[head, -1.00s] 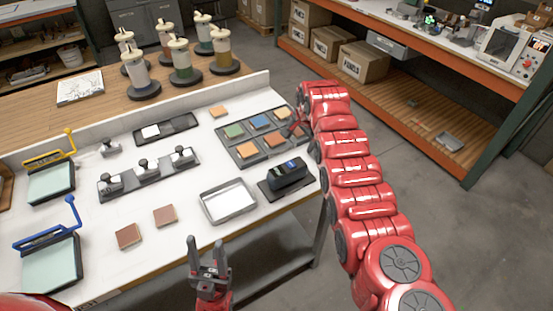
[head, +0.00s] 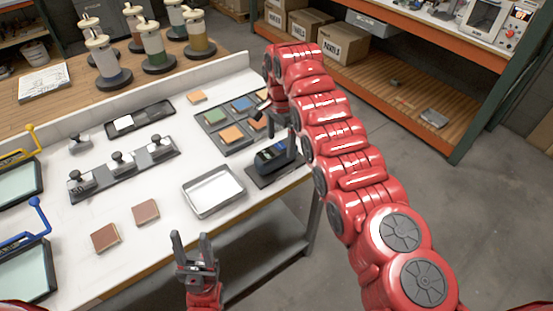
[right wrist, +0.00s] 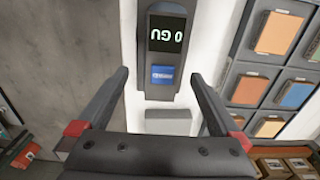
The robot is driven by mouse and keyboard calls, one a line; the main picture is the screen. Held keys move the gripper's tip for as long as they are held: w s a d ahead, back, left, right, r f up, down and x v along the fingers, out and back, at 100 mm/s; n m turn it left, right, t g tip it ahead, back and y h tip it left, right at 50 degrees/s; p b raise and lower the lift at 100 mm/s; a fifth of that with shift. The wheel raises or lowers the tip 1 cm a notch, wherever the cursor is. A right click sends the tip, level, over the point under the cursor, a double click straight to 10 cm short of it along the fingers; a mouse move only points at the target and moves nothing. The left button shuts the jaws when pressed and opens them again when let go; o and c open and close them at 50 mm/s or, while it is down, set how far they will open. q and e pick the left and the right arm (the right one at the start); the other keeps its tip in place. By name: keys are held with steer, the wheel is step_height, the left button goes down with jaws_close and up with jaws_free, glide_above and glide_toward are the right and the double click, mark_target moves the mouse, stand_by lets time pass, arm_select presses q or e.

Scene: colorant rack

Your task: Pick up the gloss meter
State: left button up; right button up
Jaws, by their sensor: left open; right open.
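The gloss meter (head: 271,158) is a dark block-shaped device on a black base plate (head: 284,170) near the bench's right edge. In the right wrist view, the gloss meter (right wrist: 165,45) shows a "0 GU" screen and a blue label. My right gripper (head: 279,118) is open and empty, close above the meter. In its wrist view, the fingers (right wrist: 159,78) spread to either side, with the meter ahead between them; I cannot tell whether they touch it. My left gripper (head: 191,240) is open and empty in front of the bench.
A panel tray (head: 222,140) of coloured tiles lies beside the meter. An empty metal tray (head: 214,207) is left of it. Two brown tiles (head: 106,237) and a holder with several knobbed weights (head: 121,162) lie further left. Open floor is on the right.

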mark_target(277, 157)
steer(key=shift+s+f, duration=0.1)
steer(key=shift+f, duration=0.5)
steer(key=shift+a+f+p, duration=0.2)
steer(key=shift+f+p, duration=0.25)
steer(key=shift+p, duration=0.1)
steer(key=f, duration=0.1)
steer(key=f+p, duration=0.1)
steer(key=f, duration=0.2)
steer(key=shift+s+a, duration=0.2)
steer(key=shift+a, duration=0.15)
steer(key=shift+w+f, duration=0.1)
steer(key=shift+f, duration=0.15)
jaws_close()
